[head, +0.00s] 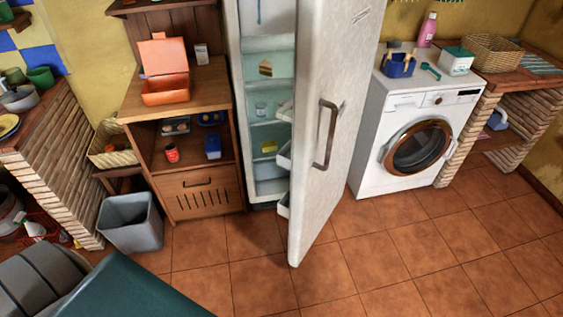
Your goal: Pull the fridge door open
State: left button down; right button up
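The white fridge (233,35) stands against the back wall between the wooden cabinet and the washing machine. Its door (345,60) is swung wide open toward me, with the outer face turned to the right. The door's long vertical handle (326,135) is free, with nothing touching it. The lit interior (268,90) shows shelves with a cake slice (265,67) and a few small items. White door bins (284,155) show on the door's inner side, partly hidden by the door's edge. Neither of my grippers is in view.
A wooden cabinet (215,185) with an orange box (165,85) on top stands left of the fridge. A grey bin (130,222) is on the floor. A washing machine (385,150) stands right of the door. The tiled floor (400,260) in front is clear.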

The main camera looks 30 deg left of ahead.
aim_at(337, 41)
jog(key=i+j+u, duration=0.1)
jog(key=i+j, duration=0.35)
jog(key=i+j+u, duration=0.1)
jog(key=i+j, duration=0.25)
jog(key=i, duration=0.35)
